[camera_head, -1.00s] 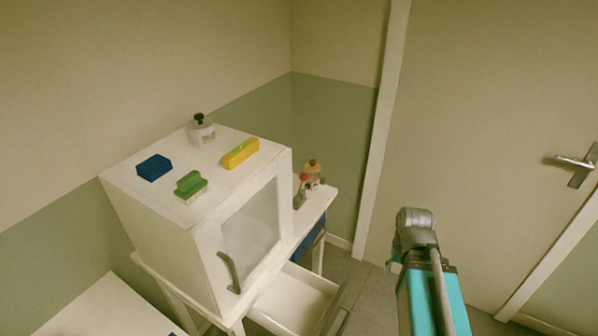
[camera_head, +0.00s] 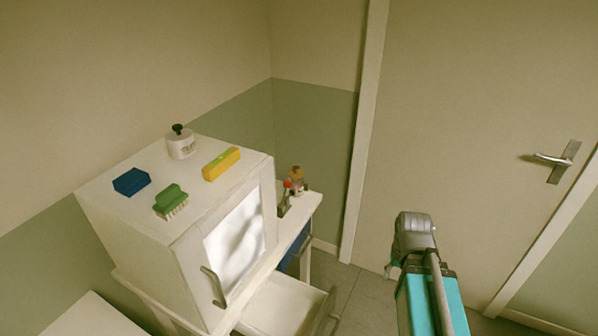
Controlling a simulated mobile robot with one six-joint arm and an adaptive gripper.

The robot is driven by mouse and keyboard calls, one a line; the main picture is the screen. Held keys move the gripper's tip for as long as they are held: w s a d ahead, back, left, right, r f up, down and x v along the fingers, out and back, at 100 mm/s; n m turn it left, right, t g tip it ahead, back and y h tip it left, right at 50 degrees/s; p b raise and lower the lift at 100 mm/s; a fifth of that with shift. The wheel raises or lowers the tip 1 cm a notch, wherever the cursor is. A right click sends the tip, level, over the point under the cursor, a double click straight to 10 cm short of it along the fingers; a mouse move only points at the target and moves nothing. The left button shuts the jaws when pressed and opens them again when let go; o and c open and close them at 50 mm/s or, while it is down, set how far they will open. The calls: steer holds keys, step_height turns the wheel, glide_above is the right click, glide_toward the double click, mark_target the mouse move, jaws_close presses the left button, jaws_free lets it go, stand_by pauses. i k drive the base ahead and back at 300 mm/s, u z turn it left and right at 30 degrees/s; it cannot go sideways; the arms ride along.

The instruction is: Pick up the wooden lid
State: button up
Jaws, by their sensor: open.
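A small brown, wood-coloured top (camera_head: 297,172) shows on a little bottle at the back of the white side table, right of the cabinet. It is too small for me to tell whether it is the wooden lid. A small red thing (camera_head: 287,184) is beside it. The grey joint and teal link of my arm are at the lower right, well apart from the bottle. My gripper itself is not visible.
A white cabinet (camera_head: 150,258) with a glass door stands left of the bottle. On it are a blue block (camera_head: 131,181), a green brush (camera_head: 171,201), a yellow block (camera_head: 221,163) and a white jar (camera_head: 181,145). An open drawer (camera_head: 282,305) juts out below.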

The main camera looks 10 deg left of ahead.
mark_target(295, 173)
steer(key=z, duration=0.05)
steer(key=i, duration=0.9)
steer(key=u, duration=0.05)
